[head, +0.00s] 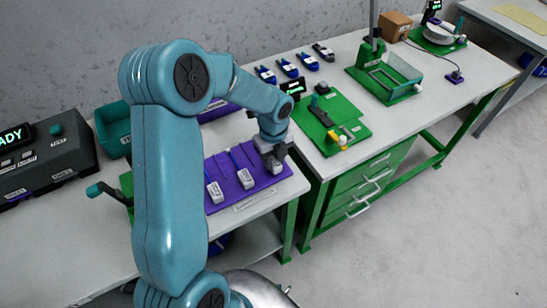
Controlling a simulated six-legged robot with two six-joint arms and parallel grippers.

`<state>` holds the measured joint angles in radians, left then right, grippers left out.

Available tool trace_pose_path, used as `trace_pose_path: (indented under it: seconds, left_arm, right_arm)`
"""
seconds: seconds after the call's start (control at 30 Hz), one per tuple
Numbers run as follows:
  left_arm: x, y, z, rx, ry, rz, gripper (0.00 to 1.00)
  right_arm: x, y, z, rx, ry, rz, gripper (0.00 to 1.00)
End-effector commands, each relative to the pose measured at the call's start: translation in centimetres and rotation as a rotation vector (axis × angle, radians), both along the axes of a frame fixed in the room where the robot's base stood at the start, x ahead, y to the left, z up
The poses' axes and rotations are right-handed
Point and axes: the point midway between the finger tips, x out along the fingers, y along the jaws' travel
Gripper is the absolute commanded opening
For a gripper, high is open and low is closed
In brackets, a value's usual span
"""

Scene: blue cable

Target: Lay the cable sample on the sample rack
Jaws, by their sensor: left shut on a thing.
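My left gripper (274,158) points down over the right part of a purple board (228,200) on the left table. It is shut on the cable sample, which its fingers mostly hide. I cannot tell whether that sample touches the board. Two pale grey blocks with dark slender parts behind them, a left one (215,191) and a middle one (246,179), lie side by side on the board. A pale label strip runs along its front edge. I cannot tell for sure which thing is the sample rack. My right gripper is not in view.
A teal bin (113,130) and a dark console (45,158) stand left of the board. On the right table are a green board (345,112) with small parts, several blue-and-dark pieces (287,67) and a green fixture (385,80). Bare tabletop lies between them.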

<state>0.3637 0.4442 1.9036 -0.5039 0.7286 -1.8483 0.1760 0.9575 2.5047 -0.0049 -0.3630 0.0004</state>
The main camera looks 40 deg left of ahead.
Motion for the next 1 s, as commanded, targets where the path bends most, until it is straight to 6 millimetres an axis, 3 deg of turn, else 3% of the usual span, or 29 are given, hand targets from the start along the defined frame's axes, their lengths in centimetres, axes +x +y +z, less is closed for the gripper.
trace_pose_path:
  seconds: [0.73, 0.77, 0.83, 1.0]
  left_arm:
    - [-0.01, 0.0, -0.81, 0.0, 0.0, 0.0, 0.0]
    - [-0.01, 0.0, -0.81, 0.0, 0.0, 0.0, 0.38]
    - [-0.01, 0.0, -0.81, 0.0, 0.0, 0.0, 0.6]
    - [-0.01, 0.0, -0.81, 0.0, 0.0, 0.0, 0.61]
  right_arm:
    - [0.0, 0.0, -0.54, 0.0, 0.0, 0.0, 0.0]
    - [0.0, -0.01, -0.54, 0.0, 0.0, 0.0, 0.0]
    - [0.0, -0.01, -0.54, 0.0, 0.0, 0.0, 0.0]
    - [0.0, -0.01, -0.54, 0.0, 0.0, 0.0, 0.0]
